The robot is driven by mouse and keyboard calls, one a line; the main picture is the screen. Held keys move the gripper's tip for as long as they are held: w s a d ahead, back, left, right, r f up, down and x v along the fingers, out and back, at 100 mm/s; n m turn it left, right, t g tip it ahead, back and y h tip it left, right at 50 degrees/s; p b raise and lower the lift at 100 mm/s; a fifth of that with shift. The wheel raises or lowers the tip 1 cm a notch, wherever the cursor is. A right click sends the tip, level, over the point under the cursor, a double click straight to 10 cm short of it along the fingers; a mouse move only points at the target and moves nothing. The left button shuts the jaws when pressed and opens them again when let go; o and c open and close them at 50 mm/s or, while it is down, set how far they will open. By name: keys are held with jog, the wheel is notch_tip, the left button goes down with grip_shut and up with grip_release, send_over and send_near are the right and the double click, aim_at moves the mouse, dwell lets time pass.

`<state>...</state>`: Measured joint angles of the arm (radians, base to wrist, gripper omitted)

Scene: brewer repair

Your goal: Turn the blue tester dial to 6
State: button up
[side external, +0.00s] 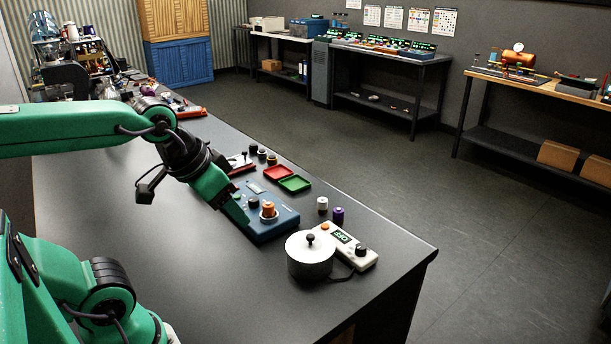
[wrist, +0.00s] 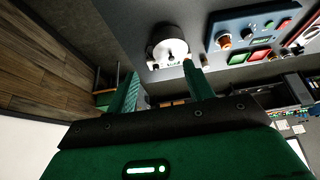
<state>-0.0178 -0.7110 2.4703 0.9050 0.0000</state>
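The blue tester (side external: 272,226) lies on the dark bench in the side view and shows at the upper right of the wrist view (wrist: 232,22). A dark round knob (side external: 253,202), which looks like its dial, sits beside an orange cylinder (side external: 268,208) on the tester's top. The dial's marks and setting are too small to read. My gripper (side external: 244,219) points down by the tester's left side in the side view; whether it touches is unclear. In the wrist view my gripper's fingers (wrist: 159,70) stand apart with nothing held between them.
A lidded white pot (side external: 310,258) and a white meter (side external: 344,244) reading OFF stand right of the tester. Small white (side external: 322,205) and purple (side external: 338,215) cylinders are behind them. Red (side external: 278,173) and green (side external: 295,184) trays lie behind the tester. The bench's front is clear.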

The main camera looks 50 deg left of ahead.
jog(key=w+a+r+n+g, duration=0.1)
jog(key=w+a+n, duration=0.1)
jog(key=w+a, duration=0.4)
jog(key=n+g, duration=0.4)
send_near(253, 199)
jog(key=shift+d+f, duration=0.1)
jog(key=shift+d, duration=0.1)
jog(key=shift+w+a+f+n, duration=0.1)
jog(key=shift+a+f+n, duration=0.2)
jog(key=shift+a+f, duration=0.2)
jog(key=shift+w+d+f, duration=0.1)
jog(key=shift+f, duration=1.8)
jog(key=shift+d+f, duration=0.1)
jog(key=shift+f, duration=1.8)
jog(key=shift+c, duration=0.2)
